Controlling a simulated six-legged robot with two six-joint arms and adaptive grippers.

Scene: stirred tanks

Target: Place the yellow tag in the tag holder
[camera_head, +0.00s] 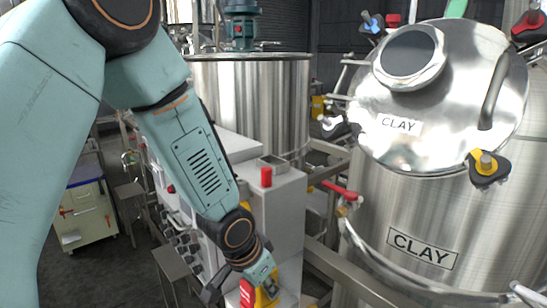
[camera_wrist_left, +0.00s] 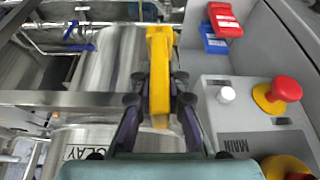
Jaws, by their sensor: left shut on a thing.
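The yellow tag (camera_wrist_left: 158,75) is a long, flat yellow piece. In the left wrist view it stands between the two fingers of my left gripper (camera_wrist_left: 160,112), which is shut on it, and it points away from the wrist. In the head view my left gripper (camera_head: 264,284) is low in the middle, in front of the grey cabinet, with yellow and red beside its fingertips. A red tag (camera_wrist_left: 224,20) and a blue tag (camera_wrist_left: 214,42) sit on the grey panel, right of the yellow tag. I cannot make out the holder's shape. My right gripper is not in view.
The grey panel (camera_wrist_left: 245,125) carries a red button (camera_wrist_left: 284,89) on a yellow base and a white knob (camera_wrist_left: 226,94). Metal rails (camera_head: 340,270) run beside the cabinet (camera_head: 280,215).

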